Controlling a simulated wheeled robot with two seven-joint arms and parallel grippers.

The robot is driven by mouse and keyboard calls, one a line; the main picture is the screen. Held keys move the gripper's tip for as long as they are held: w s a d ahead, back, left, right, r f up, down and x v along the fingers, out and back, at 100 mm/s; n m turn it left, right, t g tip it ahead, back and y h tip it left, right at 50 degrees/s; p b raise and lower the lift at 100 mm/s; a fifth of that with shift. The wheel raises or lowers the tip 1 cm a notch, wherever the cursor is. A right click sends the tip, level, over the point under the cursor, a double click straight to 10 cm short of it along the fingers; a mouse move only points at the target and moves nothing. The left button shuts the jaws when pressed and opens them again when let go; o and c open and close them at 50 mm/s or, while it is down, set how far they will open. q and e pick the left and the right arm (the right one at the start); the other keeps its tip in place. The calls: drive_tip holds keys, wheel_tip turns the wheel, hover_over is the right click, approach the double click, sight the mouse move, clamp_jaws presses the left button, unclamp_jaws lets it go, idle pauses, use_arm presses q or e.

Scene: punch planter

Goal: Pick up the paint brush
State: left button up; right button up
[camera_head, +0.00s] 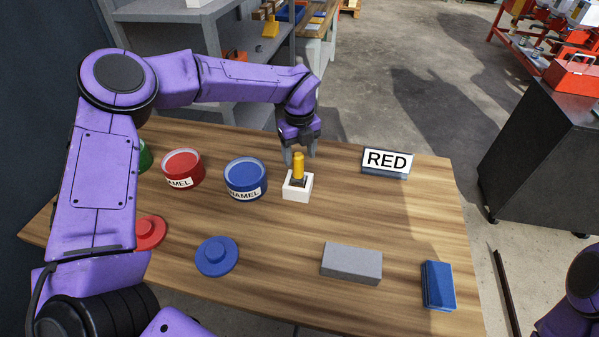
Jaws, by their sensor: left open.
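The paint brush (298,167) stands upright in a small white holder (297,189) on the wooden table. Its yellow handle points up, and its lower part is hidden in the holder. My left gripper (301,156) is open and points down at the brush, from the far side. Its fingers appear to be on either side of the handle's top or just behind it; I cannot tell whether they touch it. My right gripper is out of view; only part of my right arm shows at the lower right corner.
Red (183,169) and blue (246,180) paint cans stand left of the holder, with a green can partly hidden. Red (149,233) and blue (217,257) lids, a grey block (351,263) and a blue block (438,285) lie in front. A "RED" sign (386,162) stands right.

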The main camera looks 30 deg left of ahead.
sight(298, 168)
use_arm(q)
wheel_tip(298, 168, down, 5)
drive_tip(key=shift+a+f+p, duration=0.15)
drive_tip(key=shift+p, duration=0.85)
drive_tip(key=shift+f, duration=0.45)
drive_tip(key=c, duration=1.1)
drive_tip(key=shift+w, duration=0.1)
wheel_tip(298, 168, up, 3)
drive_tip(key=shift+r+p, duration=0.1)
drive_tip(key=shift+p, duration=0.85)
drive_tip(key=shift+c, duration=0.2)
drive_tip(key=d+r+p, duration=0.1)
drive_tip(key=r, duration=0.1)
drive_tip(key=d+r, duration=0.2)
drive_tip(key=d+r+p, duration=0.1)
drive_tip(key=d+r, duration=0.1)
drive_tip(key=shift+s+d+r+p, duration=0.1)
drive_tip(key=shift+s+r+p, duration=0.15)
drive_tip(key=shift+r+p, duration=0.15)
clamp_jaws()
drive_tip(key=d+r, duration=0.3)
drive_tip(key=d, duration=0.5)
drive_tip(key=shift+s+d+b, duration=0.35)
drive_tip(key=shift+s+d, duration=0.05)
drive_tip(key=shift+s, duration=0.05)
